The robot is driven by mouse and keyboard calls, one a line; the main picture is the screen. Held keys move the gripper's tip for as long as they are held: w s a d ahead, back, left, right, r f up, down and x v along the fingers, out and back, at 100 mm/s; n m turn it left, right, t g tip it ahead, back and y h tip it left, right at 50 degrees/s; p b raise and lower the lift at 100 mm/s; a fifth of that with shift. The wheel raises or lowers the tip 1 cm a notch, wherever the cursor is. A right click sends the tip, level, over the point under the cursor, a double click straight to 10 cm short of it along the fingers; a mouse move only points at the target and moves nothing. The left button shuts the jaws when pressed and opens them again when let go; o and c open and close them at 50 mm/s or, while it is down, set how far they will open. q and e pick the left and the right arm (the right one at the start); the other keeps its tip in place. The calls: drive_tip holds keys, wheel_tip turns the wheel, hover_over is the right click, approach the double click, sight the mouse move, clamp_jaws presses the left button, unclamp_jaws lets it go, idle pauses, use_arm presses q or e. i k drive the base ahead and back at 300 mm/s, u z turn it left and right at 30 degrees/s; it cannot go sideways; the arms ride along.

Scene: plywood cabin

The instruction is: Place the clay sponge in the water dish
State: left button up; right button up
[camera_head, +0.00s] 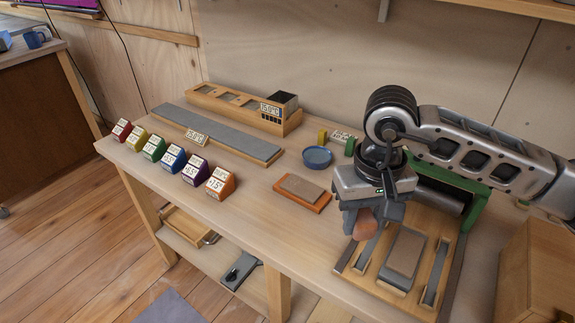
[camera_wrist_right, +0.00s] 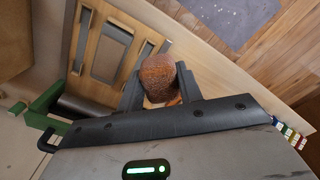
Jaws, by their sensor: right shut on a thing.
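The clay sponge (camera_head: 362,224) is a rounded, reddish-brown piece under my right gripper (camera_head: 366,222). In the right wrist view the sponge (camera_wrist_right: 158,77) sits between the two dark fingers of the right gripper (camera_wrist_right: 160,88), which are shut on it. The gripper holds it above the front of the bench, beside the wooden tool board. The water dish (camera_head: 317,157) is a small round blue dish on the bench, farther back and to the left of the gripper. My left gripper is not in view.
An orange-based stone (camera_head: 302,191) lies between the dish and the bench's front edge. A long grey stone (camera_head: 215,134) and several coloured angle blocks (camera_head: 172,157) stand to the left. A wooden board with a grey stone (camera_head: 404,254) lies under my right arm. A yellow block (camera_head: 322,136) stands behind the dish.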

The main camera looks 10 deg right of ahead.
sight(317, 156)
drive_tip(key=z, duration=1.1)
drive_tip(key=k, duration=0.15)
drive_tip(key=u, duration=2.3)
drive_tip(key=i, duration=0.95)
drive_tip(key=z, duration=0.9)
drive_tip(key=i, duration=0.45)
drive_tip(key=z, duration=0.4)
